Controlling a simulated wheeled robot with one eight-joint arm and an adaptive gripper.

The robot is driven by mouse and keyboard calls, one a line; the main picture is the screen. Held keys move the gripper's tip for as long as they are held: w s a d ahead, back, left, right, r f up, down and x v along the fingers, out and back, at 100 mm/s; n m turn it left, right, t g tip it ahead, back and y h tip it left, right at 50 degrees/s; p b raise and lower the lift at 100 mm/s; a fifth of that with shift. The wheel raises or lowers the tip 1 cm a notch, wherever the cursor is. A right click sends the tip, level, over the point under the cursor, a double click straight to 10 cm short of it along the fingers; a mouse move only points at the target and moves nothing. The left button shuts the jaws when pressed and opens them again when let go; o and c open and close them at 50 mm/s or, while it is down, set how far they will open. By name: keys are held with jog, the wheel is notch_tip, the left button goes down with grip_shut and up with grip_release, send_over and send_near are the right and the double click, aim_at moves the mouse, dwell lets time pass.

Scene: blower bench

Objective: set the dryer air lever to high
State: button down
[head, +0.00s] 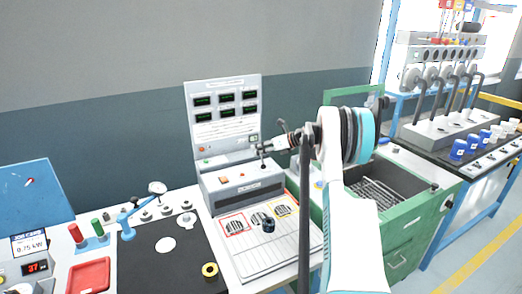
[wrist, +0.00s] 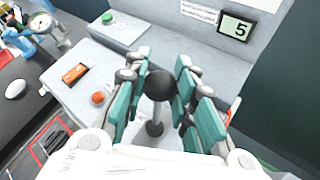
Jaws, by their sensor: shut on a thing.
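The lever is a black ball knob (wrist: 160,85) on a grey stem (wrist: 155,128). It rises from the top of a grey unit (head: 240,190), taken to be the dryer. My gripper (wrist: 159,88) is shut on the knob, with teal-padded fingers on both sides of it. In the head view my gripper (head: 266,147) is at the top of the lever stem (head: 263,163), above the unit's back right part. The knob is largely hidden there by the fingers. I cannot read any lever position marks.
A panel (head: 222,88) with several dark displays stands behind the lever. An orange rocker switch (wrist: 75,73) and an orange round button (wrist: 98,97) are left of it. A green machine (head: 412,217) stands close on the right. A black mat (head: 160,262) lies on the left.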

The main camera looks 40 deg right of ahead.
jog(key=shift+d, duration=0.1)
jog(key=c, duration=1.3)
grip_release()
jog(key=v, duration=1.2)
